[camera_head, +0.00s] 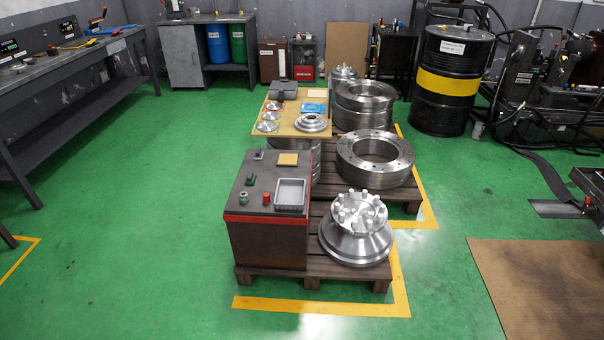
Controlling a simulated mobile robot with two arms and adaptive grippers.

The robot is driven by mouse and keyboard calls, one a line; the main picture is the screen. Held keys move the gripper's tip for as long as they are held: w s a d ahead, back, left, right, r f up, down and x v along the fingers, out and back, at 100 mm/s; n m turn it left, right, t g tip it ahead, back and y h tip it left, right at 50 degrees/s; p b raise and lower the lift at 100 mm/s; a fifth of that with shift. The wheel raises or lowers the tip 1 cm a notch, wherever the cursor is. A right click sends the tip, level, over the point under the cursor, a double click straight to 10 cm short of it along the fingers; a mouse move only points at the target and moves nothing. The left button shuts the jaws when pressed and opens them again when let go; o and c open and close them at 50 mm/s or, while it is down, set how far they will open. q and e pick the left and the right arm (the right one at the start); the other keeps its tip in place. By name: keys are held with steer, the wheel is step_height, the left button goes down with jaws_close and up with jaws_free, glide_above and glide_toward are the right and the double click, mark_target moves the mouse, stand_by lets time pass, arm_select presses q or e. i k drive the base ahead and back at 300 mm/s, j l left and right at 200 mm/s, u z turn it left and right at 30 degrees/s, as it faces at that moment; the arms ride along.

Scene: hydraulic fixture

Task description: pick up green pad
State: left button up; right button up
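I cannot make out a clear green pad. Two small dark-green pieces sit on top of the dark cabinet with a red band (267,240): one green piece near its front left (246,198) and one behind it (250,181). They are too small to tell whether either is a pad. A flat tan-orange square (288,159) lies at the back of the same top. Neither of my grippers is in view.
A grey tray (290,208) and a red knob (266,199) share the cabinet top. Flanged metal parts (357,240) stand on the pallet to its right. A board-topped stand (262,131) is behind. Green floor at left is clear.

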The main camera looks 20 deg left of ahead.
mark_target(250, 180)
steer(key=i+j+z, duration=0.3)
steer(key=j, duration=0.2)
steer(key=j+z, duration=0.25)
steer(key=j, duration=0.3)
steer(key=i+j+z, duration=0.15)
steer(key=j+z, duration=0.15)
steer(key=j, duration=0.3)
steer(key=j+z, duration=0.3)
steer(key=j, duration=0.25)
